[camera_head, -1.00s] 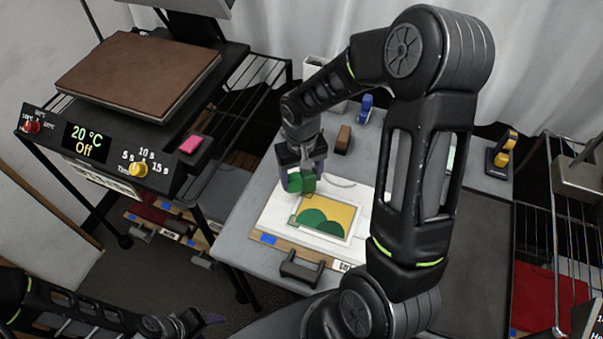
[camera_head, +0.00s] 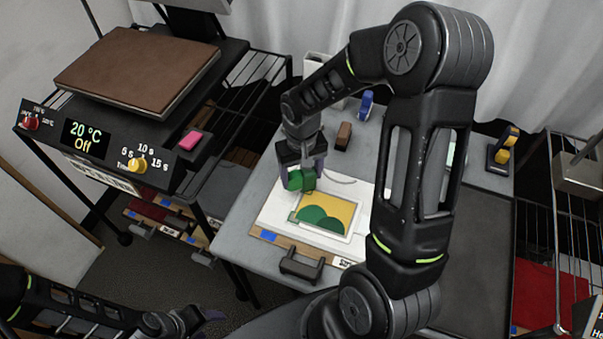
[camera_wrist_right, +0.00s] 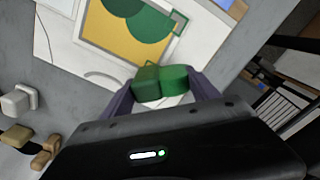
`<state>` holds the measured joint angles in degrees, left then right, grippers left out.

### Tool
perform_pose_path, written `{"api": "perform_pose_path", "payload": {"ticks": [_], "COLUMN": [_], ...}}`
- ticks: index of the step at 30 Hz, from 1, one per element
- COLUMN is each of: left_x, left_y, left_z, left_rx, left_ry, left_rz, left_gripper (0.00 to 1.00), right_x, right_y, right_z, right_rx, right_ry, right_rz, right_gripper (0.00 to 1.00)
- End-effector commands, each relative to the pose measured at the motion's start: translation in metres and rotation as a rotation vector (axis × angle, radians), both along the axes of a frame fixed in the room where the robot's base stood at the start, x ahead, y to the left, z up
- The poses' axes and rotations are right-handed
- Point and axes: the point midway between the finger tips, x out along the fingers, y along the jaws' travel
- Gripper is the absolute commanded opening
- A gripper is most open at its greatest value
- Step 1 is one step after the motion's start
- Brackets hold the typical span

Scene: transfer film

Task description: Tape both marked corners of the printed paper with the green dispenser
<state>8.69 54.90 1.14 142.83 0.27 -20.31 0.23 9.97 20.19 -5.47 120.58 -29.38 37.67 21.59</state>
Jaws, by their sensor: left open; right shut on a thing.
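The printed paper (camera_head: 348,222), with a yellow field and green hills, lies on a white sheet on the grey table. It also shows in the right wrist view (camera_wrist_right: 158,49). A small green corner mark (camera_wrist_right: 181,20) shows on one paper corner in the wrist view. My right gripper (camera_head: 301,178) is shut on the green dispenser (camera_wrist_right: 160,82), holding it by the paper's far-left side. I cannot tell whether the dispenser touches the sheet. My left gripper (camera_head: 208,319) is low at the bottom left, away from the paper, and its fingers are small in view.
A heat press with a brown plate (camera_head: 137,72) and a pink block (camera_head: 190,141) stands at the left. A brown block (camera_head: 343,136), a blue dispenser (camera_head: 366,104) and a yellow-and-blue item (camera_head: 503,147) stand farther back. A black handle (camera_head: 301,266) is at the front.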

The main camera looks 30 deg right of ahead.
Motion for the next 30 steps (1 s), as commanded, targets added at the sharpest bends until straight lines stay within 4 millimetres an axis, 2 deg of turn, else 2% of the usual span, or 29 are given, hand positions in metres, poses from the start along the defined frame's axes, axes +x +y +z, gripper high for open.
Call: {"api": "perform_pose_path", "payload": {"ticks": [30], "left_x": [-0.0001], "left_y": [0.0000], "left_z": [-0.0080], "left_rx": [0.000], "left_ry": [0.000], "left_rz": [0.000], "left_gripper": [0.56], "right_x": [0.0001], "right_y": [0.0000], "right_z": [-0.0088], "right_rx": [0.000], "right_ry": [0.000], "right_rz": [0.000], "right_gripper": [0.36]}}
